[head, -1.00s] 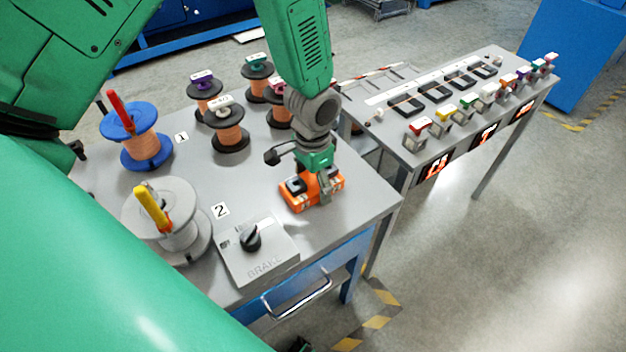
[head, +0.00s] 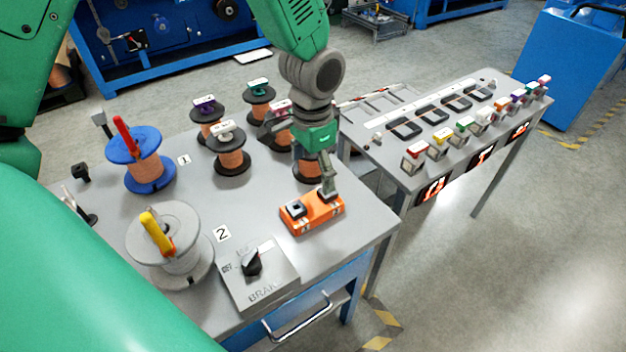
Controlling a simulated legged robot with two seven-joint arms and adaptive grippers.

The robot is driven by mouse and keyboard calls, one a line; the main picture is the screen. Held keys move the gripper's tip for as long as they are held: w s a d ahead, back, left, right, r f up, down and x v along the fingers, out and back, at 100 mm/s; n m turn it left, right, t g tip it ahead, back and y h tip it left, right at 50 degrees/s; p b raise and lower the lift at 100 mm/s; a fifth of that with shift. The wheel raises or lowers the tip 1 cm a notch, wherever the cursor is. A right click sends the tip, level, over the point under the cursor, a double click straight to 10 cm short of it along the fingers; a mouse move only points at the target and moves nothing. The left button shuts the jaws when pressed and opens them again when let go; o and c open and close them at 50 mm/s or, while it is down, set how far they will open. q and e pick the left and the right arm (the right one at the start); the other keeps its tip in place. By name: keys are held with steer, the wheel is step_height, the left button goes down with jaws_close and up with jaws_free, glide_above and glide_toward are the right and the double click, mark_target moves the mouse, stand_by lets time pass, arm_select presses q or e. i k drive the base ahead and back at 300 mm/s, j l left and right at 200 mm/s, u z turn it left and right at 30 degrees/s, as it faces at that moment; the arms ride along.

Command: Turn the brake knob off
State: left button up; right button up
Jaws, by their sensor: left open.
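The brake knob (head: 251,263) is a black knob on a grey box (head: 276,289) marked BRAKE, at the front of the grey table. Small markings stand behind and left of it; its exact setting is too small to tell. My left gripper (head: 327,188) is open and points down at the right end of an orange box (head: 312,213), behind and to the right of the knob. I cannot tell whether its fingers touch the orange box. Nothing is seen held in it. My right gripper is not in view.
A grey spool (head: 163,240) with a yellow handle stands left of the brake box. A blue spool (head: 140,160) and several copper spools (head: 229,150) stand behind. A second table (head: 470,150) with coloured blocks is at the right. The tabletop between knob and orange box is clear.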

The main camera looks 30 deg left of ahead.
mark_target(252, 264)
steer(key=k+l, duration=0.8)
steer(key=k, duration=0.05)
